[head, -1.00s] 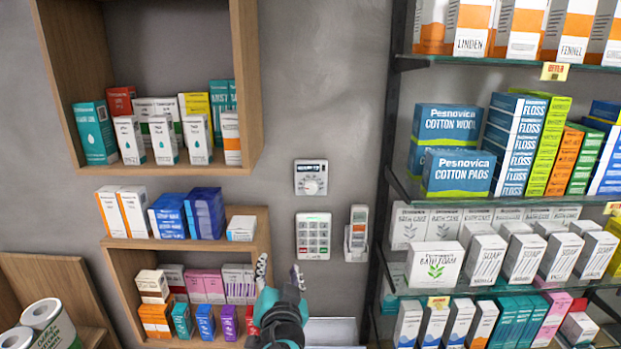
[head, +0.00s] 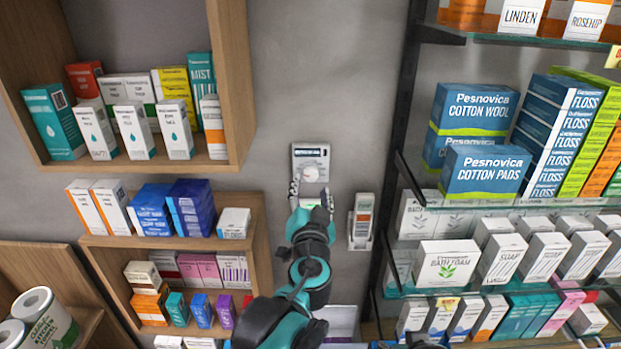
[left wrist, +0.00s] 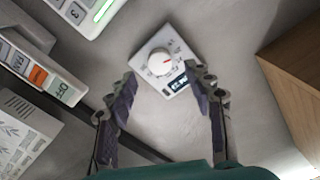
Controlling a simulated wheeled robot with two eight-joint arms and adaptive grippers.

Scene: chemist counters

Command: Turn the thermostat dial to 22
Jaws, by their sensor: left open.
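The thermostat (head: 325,158) is a small white box on the grey wall, with a display along its top and a round white dial (head: 311,174) below. In the left wrist view the thermostat (left wrist: 182,48) appears tilted, and its dial (left wrist: 160,62) has a red mark. The display reading is too small to make out. My left gripper (head: 311,196) is open just below the dial in the head view. In the left wrist view its fingers (left wrist: 163,78) are spread to either side of the dial, apparently not touching it.
Wooden box shelves (head: 240,90) stand left; glass shelves (head: 480,291) with boxes stand right.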

